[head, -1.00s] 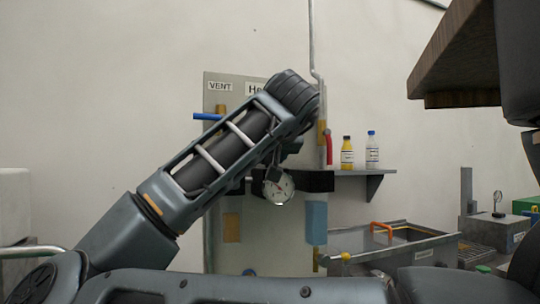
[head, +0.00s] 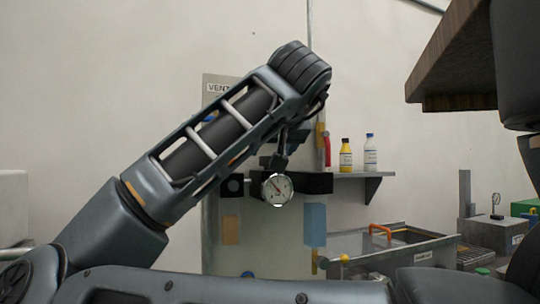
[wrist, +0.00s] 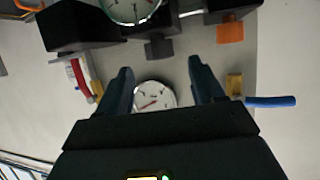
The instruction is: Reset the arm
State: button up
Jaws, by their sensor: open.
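My gripper (wrist: 158,68) is open in the wrist view, with nothing held between its two dark fingers. Beyond the fingers, a white round gauge (wrist: 155,96) shows in the gap, apart from them. In the head view my arm slants up to the right across the panel. My gripper is largely hidden there behind the forearm.
A dial gauge (head: 277,189) sits between black blocks on the grey wall panel (head: 225,255). Yellow (head: 345,155) and white (head: 370,153) bottles stand on a shelf (head: 365,178).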

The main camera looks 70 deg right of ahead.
jog(key=shift+v, duration=1.1)
